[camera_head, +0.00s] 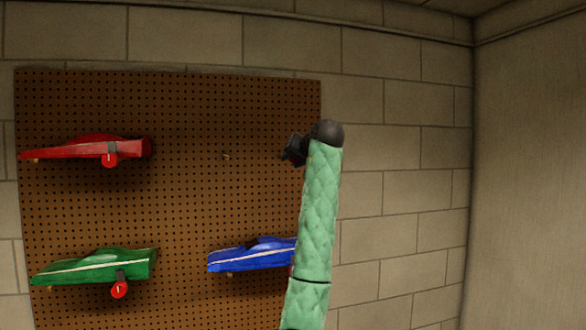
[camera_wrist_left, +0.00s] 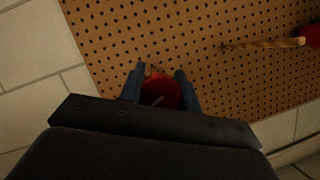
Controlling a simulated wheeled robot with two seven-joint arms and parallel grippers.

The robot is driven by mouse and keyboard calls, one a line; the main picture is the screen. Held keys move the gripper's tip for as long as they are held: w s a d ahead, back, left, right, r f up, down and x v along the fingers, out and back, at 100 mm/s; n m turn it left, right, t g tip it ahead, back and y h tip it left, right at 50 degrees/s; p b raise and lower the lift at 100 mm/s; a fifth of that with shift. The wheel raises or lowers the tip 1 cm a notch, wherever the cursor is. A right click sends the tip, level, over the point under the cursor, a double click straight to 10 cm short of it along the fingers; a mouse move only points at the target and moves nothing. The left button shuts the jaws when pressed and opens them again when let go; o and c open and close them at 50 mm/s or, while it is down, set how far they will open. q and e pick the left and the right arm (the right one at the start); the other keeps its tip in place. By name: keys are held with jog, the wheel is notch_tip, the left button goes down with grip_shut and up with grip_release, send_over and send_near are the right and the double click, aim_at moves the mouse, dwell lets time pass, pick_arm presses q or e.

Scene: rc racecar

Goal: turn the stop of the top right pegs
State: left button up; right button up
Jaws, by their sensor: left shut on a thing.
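My left gripper (camera_head: 291,150) is at the upper right of the pegboard (camera_head: 200,110), in the top right spot, where no car hangs. In the left wrist view its two fingers (camera_wrist_left: 158,76) are on either side of a red round stop (camera_wrist_left: 162,95) with a pale mark, and they are shut on it. The bare tip of one peg (camera_head: 226,156) shows left of the gripper in the head view. In the wrist view a wooden peg (camera_wrist_left: 262,44) leads to another red piece (camera_wrist_left: 312,35), cut off at the edge. My right gripper is out of view.
A red car (camera_head: 85,149) hangs top left, a green car (camera_head: 95,267) bottom left and a blue car (camera_head: 250,255) bottom right, partly behind my arm. Red stops (camera_head: 109,160) show below the left cars. The block wall (camera_head: 400,190) right of the board is clear.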

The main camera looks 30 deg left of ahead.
pick_arm(q)
jog(key=n+b, duration=0.1)
jog(key=b, duration=0.1)
jog(key=n+t+h+b, duration=0.1)
jog(key=n+b, duration=0.1)
jog(key=shift+w+d+f+t, duration=0.1)
jog(key=shift+d+f+t, duration=0.1)
jog(key=shift+f+t, duration=0.1)
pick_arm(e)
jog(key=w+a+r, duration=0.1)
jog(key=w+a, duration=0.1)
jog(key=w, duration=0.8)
pick_arm(q)
jog(key=n+t+h+b, duration=0.1)
jog(key=n+b, duration=0.1)
jog(key=n+t+h+b, duration=0.1)
jog(key=n+b, duration=0.1)
jog(key=shift+w+r+n, duration=0.15)
jog(key=shift+n, duration=0.15)
jog(key=shift+r+n+t+h+b, duration=0.1)
jog(key=shift+n+t+h+b, duration=0.3)
jog(key=shift+n+t+b, duration=0.15)
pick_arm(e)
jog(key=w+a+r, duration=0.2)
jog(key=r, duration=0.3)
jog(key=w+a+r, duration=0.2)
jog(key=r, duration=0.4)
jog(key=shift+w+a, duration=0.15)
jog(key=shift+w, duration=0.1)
